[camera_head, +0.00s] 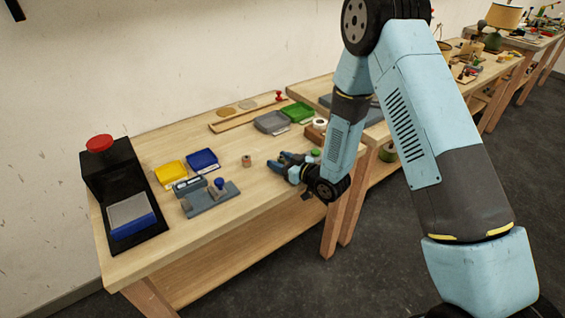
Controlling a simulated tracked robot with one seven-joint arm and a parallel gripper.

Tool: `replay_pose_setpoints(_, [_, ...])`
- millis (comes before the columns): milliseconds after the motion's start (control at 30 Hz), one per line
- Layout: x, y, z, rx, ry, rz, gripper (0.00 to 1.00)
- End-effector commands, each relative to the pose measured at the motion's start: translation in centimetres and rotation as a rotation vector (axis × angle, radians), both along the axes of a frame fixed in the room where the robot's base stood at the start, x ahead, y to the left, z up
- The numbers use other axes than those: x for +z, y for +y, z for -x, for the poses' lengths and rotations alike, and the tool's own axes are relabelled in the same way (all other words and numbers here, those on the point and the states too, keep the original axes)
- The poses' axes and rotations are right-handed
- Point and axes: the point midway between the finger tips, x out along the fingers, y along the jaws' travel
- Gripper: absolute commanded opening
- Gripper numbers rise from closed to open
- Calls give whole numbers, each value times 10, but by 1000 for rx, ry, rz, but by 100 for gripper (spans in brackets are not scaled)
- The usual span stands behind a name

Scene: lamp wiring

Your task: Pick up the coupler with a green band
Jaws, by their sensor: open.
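My gripper (280,161) is open above the right part of the front workbench, its jaws pointing left. Nothing shows between the jaws. A small upright brownish cylinder (246,160) stands on the bench a short way left of the jaw tips, apart from them. It may be a coupler, but it is too small for me to tell a band or its colour. A small green piece (315,153) shows just behind my wrist, partly hidden by it; I cannot tell what it belongs to.
A yellow tray (171,172) and a blue tray (202,161) lie left of the cylinder, behind a grey fixture (209,199). A black stand with a red button (99,143) is at the left end. Grey (272,122) and green (297,112) trays stand behind my gripper.

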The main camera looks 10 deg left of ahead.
Motion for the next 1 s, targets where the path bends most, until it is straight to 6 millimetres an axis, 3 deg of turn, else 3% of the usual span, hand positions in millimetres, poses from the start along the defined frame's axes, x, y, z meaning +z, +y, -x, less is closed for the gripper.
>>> replay_pose_setpoints(167, [0,0,0,-1,0,0,55])
replay_pose_setpoints(733, [0,-1,0,-1,0,0,2])
replay_pose_setpoints(1000, [2,0,0,-1,0,0,1])
